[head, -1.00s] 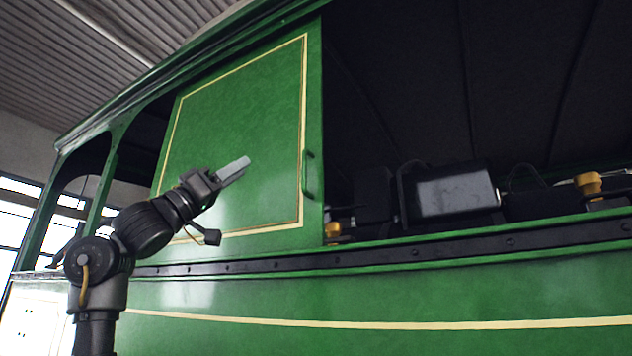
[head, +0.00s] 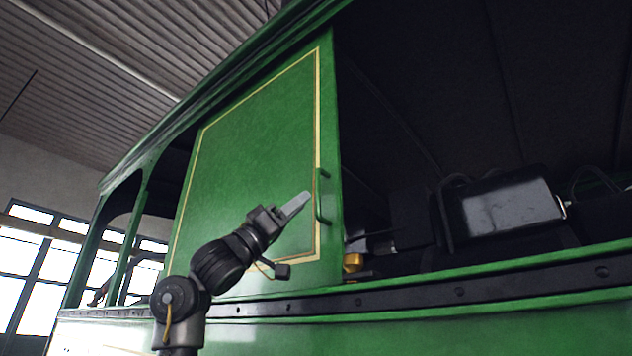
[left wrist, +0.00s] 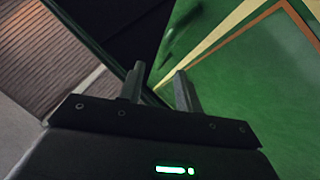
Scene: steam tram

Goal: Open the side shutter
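The side shutter (head: 250,150) is a green panel with a cream outline, filling the left part of the tram's window opening. Its green bar handle (head: 321,196) stands upright near the panel's right edge. In the left wrist view the shutter (left wrist: 245,95) fills the right side, and a dark bar that looks like the handle shows beyond the fingertips. My left gripper (head: 298,203) is just left of the handle in the head view, with nothing visibly held. In the left wrist view its two fingers (left wrist: 158,85) stand apart. My right gripper is in neither view.
Right of the shutter the opening is clear into the dark cab, where a black box (head: 512,203) and a brass fitting (head: 352,262) show. A dark riveted rail (head: 460,291) runs below the opening. A green post (head: 132,240) stands at the left.

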